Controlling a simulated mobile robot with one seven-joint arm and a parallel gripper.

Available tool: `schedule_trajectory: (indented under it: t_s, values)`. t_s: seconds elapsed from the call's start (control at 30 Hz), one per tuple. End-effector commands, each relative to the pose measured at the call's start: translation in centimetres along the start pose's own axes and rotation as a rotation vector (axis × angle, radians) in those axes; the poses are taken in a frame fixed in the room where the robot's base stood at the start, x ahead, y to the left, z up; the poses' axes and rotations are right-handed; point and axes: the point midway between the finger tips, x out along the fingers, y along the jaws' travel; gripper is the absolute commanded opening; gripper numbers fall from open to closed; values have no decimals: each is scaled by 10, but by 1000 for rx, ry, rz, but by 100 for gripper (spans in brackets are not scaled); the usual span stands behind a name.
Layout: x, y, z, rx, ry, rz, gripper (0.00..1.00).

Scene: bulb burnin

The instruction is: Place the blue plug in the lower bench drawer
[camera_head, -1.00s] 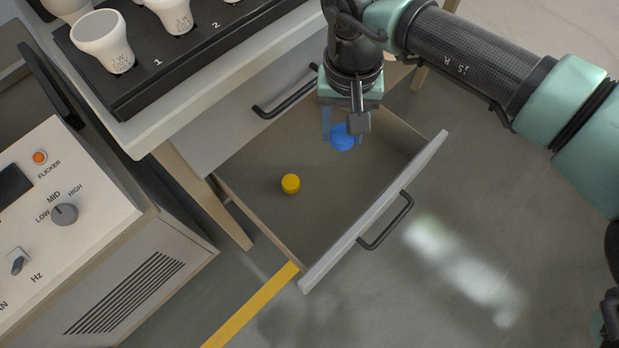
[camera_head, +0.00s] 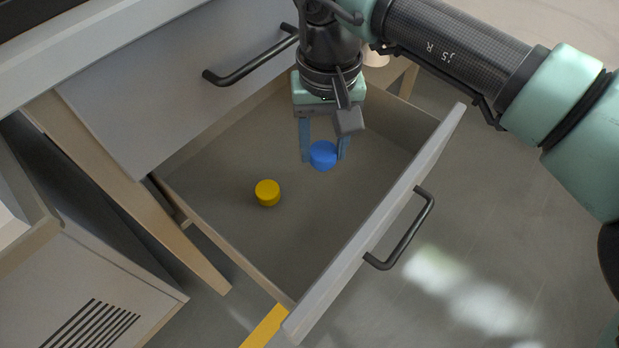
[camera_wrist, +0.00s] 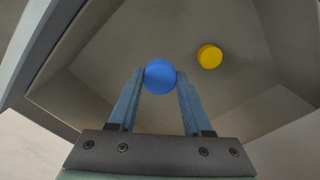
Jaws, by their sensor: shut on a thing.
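The blue plug (camera_head: 323,155) is a small round piece held between the fingertips of my gripper (camera_head: 324,153). My gripper points down over the open lower bench drawer (camera_head: 330,262), inside its outline. I cannot tell exactly how high the plug hangs above the drawer floor. In the wrist view the blue plug (camera_wrist: 160,76) sits between the two blue fingers (camera_wrist: 160,85), with the drawer interior behind it. A yellow plug (camera_head: 267,193) lies on the drawer floor left of my gripper, and it also shows in the wrist view (camera_wrist: 209,56).
The shut upper drawer (camera_head: 190,85) with its dark handle (camera_head: 250,62) is behind and left of my gripper. The lower drawer's front handle (camera_head: 401,232) faces right. A bench leg (camera_head: 130,190) and a vented cabinet (camera_head: 90,280) stand at left. The drawer floor around the yellow plug is clear.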

Motion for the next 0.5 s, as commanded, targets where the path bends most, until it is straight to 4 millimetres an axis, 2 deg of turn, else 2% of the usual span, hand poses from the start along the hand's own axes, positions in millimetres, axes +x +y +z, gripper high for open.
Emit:
schedule_trajectory:
  t_s: [0.03, 0.1, 0.33, 0.5]
  values:
    - [18, 0, 1, 0, -3, -2, 0]
    - [32, 0, 1, 0, -2, 0, 0]
    - [55, 0, 1, 0, -1, 0, 0]
    - [80, 0, 1, 0, -2, -1, 0]
